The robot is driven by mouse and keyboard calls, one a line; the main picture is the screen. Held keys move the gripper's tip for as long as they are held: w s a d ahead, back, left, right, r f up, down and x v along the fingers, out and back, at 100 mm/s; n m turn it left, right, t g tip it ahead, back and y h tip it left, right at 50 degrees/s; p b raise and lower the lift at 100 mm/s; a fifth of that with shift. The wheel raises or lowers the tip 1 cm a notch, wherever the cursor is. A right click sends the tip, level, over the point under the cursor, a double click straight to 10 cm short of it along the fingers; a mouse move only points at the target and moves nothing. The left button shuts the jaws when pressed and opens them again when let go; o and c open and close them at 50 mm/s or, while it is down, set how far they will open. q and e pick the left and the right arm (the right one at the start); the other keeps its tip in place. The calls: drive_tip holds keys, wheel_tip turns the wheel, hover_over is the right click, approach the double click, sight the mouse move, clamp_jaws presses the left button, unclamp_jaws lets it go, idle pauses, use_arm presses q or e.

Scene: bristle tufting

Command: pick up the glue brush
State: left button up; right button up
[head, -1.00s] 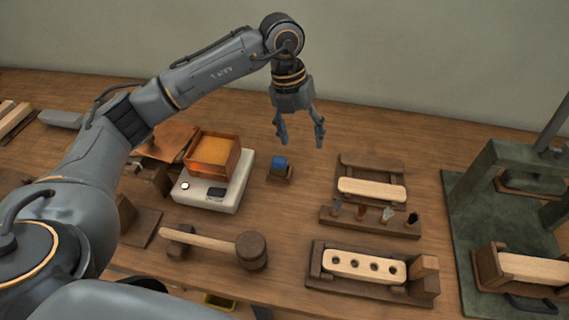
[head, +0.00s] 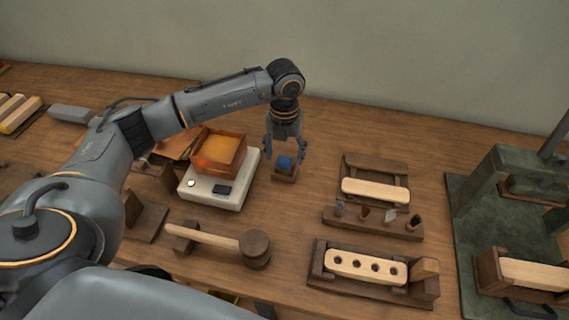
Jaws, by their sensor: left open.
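A small blue block-like piece, which looks like the glue brush (head: 284,162), sits upright in a little wooden holder (head: 284,178) right of the white scale. Its lower part is hidden in the holder. My left gripper (head: 285,155) points down over it, open, with one finger on each side of the blue piece. I cannot tell whether the fingers touch it. My right gripper is not in view.
A glue-coloured box (head: 218,151) stands on the white scale (head: 212,193) close to the left. A mallet (head: 215,240) lies in front. A rack of tufts (head: 372,222) and a drilled block (head: 364,266) stand to the right, with a green press (head: 500,180) beyond.

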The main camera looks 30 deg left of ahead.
use_arm(q)
drive_tip(key=shift+f, duration=1.35)
drive_tip(key=c, duration=1.2)
drive_tip(key=shift+r, duration=0.1)
drive_tip(key=shift+w+r, duration=0.1)
drive_tip(key=shift+r, duration=0.3)
wheel_tip(320, 180, up, 2)
drive_tip(key=shift+r, duration=0.15)
drive_tip(key=s+d+r+b, duration=0.2)
drive_tip(key=s+d+r, duration=0.7)
drive_tip(key=s+r, duration=0.1)
drive_tip(key=shift+s+b, duration=0.4)
drive_tip(key=shift+s, duration=0.1)
